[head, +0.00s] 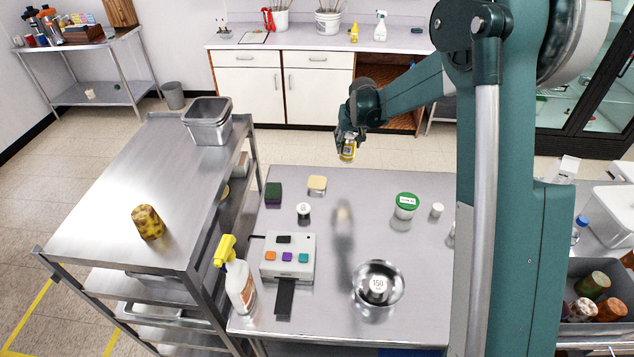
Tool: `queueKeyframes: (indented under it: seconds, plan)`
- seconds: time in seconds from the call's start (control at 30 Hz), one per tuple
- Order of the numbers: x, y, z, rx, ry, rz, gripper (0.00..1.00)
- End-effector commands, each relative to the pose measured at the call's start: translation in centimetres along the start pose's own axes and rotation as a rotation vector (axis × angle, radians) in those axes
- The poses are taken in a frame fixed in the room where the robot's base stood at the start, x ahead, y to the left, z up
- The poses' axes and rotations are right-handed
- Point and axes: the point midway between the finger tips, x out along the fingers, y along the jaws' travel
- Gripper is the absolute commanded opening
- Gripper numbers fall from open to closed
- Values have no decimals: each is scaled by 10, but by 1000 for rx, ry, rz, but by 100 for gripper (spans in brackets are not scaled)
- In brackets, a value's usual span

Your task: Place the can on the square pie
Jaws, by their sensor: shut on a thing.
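My gripper (347,139) is shut on a small yellow can (348,154) with pale markings, held upright in the air above the back of the steel table. The fingers hide its upper part. A tan, square, round-cornered piece (317,183), which looks like the square pie, lies flat on the table, below and left of the gripper in the picture. The can is apart from it. A blurry reflection or shadow shows on the table at the middle.
Around the tan piece are a dark green block (273,193), a small white-lidded jar (303,211) and a green-lidded tub (405,205). Nearer are a button box (288,256), a spray bottle (237,276) and a steel bowl (378,284). A mottled yellow cylinder (147,222) stands on the left cart (105,205).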

Motion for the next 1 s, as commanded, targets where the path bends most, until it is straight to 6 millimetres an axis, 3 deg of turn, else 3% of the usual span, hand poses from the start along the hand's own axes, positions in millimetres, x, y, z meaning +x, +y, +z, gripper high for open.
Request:
queueKeyframes:
  seconds: [0.03,0.2,0.4,0.6,1.0]
  plan:
    - [-1,-19,0,-15,0,-6,21]
    - [-3,-69,0,-53,1,-22,21]
    - [-6,-108,3,-82,1,-33,21]
    - [-6,-123,4,-93,2,-38,21]
    - [-5,-123,5,-94,2,-38,21]
